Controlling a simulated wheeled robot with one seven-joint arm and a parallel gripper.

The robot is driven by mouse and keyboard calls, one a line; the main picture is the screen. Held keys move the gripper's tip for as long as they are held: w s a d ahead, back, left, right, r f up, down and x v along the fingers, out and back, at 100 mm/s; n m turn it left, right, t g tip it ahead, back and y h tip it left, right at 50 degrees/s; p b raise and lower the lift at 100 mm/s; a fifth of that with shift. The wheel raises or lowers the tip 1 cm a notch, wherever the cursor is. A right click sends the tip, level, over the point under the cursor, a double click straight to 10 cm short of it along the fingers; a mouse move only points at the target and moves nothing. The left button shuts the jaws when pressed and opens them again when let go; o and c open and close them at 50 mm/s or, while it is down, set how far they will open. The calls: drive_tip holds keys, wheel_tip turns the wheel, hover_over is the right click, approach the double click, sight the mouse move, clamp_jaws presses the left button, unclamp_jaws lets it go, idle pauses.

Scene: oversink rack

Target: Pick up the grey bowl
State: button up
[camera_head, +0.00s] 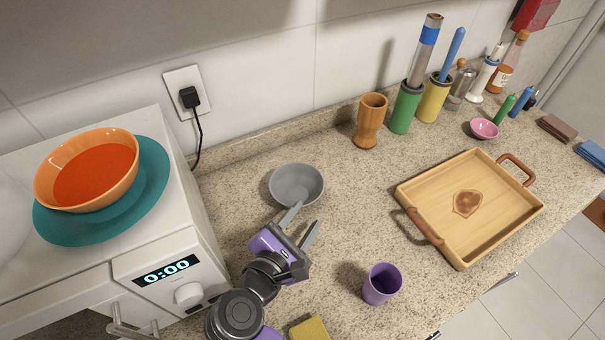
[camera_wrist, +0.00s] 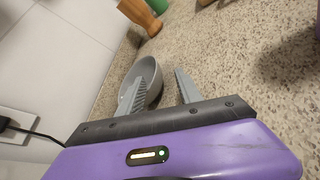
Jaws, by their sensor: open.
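The grey bowl (camera_head: 297,184) stands upright and empty on the speckled counter, near the back wall and right of the white microwave. My gripper (camera_head: 303,222) is open and empty just in front of the bowl, its two grey fingers pointing toward it. In the wrist view the bowl (camera_wrist: 151,88) shows beyond the left finger, which covers part of it. The right finger of my gripper (camera_wrist: 168,84) lies to the right of the bowl, over bare counter. I cannot tell whether the left finger touches the bowl's rim.
A purple cup (camera_head: 381,284) stands front right of my gripper and a yellow sponge (camera_head: 309,329) lies at the front. A wooden tray (camera_head: 418,193) is to the right. A wooden vase (camera_head: 370,121) stands behind. The microwave (camera_head: 190,232) bears an orange bowl (camera_head: 88,170) on a teal plate.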

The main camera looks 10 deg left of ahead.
sight(315, 197)
drive_tip(key=shift+w+d+f, duration=0.1)
drive_tip(key=shift+w+d, duration=0.1)
drive_tip(key=shift+w, duration=0.45)
drive_tip(key=shift+a+p+x, duration=0.15)
drive_tip(key=shift+p+x, duration=0.15)
drive_tip(key=shift+x, duration=1.4)
drive_tip(key=shift+a+p+x, duration=0.2)
drive_tip(key=shift+p+x, duration=0.1)
drive_tip(key=shift+x, duration=1.45)
drive_tip(key=shift+w, duration=0.15)
clamp_jaws()
